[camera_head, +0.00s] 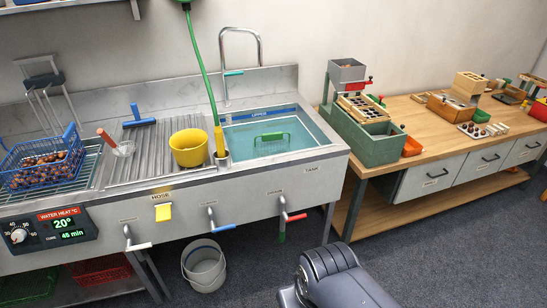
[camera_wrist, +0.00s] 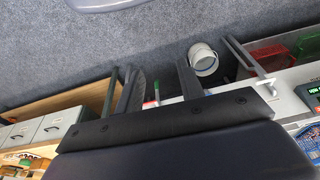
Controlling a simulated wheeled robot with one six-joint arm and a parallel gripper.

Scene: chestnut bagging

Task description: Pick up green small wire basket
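A small green wire basket (camera_head: 271,143) with a raised handle sits in the water of the sink tank (camera_head: 320,143), in the right half of the steel bench. Its lower part is seen only dimly through the water. My gripper (camera_wrist: 159,75) shows in the wrist view with its two dark fingers spread apart and nothing between them. It points out over the floor and the front of the bench, away from the basket. The basket does not show in the wrist view. In the head view my arm is at the bottom, well in front of the bench.
A yellow bucket (camera_head: 188,147) and a green hose (camera_head: 200,65) are left of the tank. A blue wire basket of chestnuts (camera_head: 72,148) stands further left. Coloured valve handles jut from the bench front. A white bucket (camera_head: 204,266) stands on the floor. A wooden workbench (camera_head: 432,123) adjoins right.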

